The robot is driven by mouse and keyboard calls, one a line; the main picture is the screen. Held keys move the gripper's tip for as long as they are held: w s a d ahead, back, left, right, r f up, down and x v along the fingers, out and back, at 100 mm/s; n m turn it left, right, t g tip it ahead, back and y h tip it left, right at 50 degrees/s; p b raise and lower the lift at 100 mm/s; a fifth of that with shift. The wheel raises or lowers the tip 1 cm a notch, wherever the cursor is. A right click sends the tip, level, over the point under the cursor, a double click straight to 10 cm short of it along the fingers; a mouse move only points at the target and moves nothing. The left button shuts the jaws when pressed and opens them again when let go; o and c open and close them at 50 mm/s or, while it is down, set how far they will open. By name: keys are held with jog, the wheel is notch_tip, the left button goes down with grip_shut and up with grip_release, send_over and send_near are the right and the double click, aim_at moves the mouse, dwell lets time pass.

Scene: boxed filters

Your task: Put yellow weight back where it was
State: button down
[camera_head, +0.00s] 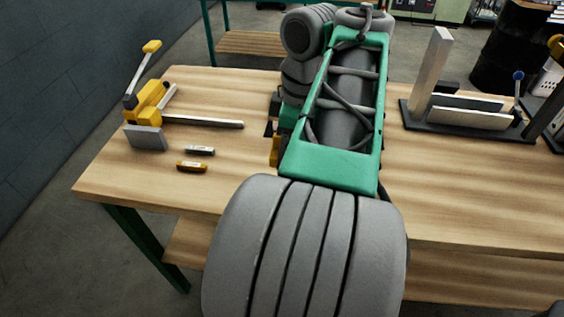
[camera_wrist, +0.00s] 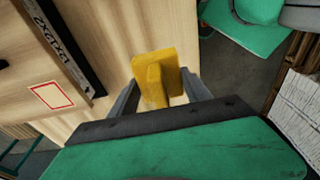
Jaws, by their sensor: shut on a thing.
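The yellow weight (camera_wrist: 154,72) is a yellow block with a raised middle part. In the wrist view it sits between the two fingers of my gripper (camera_wrist: 160,92), which is shut on it. Wooden tabletop shows behind the weight; I cannot tell whether the weight touches it. In the head view my arm covers most of the gripper, and only a small yellow patch (camera_head: 275,150) shows at the arm's left side, probably the weight.
A yellow clamp (camera_head: 150,100) with a long bar lies at the table's left. A dark fixture with upright plates (camera_head: 460,118) stands at the right. The front left tabletop (camera_head: 130,185) is clear.

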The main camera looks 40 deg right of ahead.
jog(key=w+d+f+b, duration=0.1)
jog(key=w+f, duration=0.1)
jog(key=w+d+f+b, duration=0.1)
jog(key=w+f, duration=0.1)
jog(key=w+d+f+b, duration=0.1)
jog(key=d+f+b, duration=0.1)
jog(key=shift+w+f, duration=0.1)
jog(key=shift+w, duration=0.3)
jog(key=shift+w+d+f, duration=0.15)
jog(key=shift+f, duration=0.1)
jog(key=shift+w+d+f+b, duration=0.1)
jog(key=shift+w+f+b, duration=0.05)
jog(key=shift+f+b, duration=0.6)
jog(key=shift+w+d+f+b, duration=0.1)
jog(key=shift+f+b, duration=0.3)
jog(key=shift+f, duration=0.55)
jog(key=shift+f, duration=0.15)
jog(key=shift+c, duration=2.4)
grip_release()
jog(key=shift+a, duration=0.1)
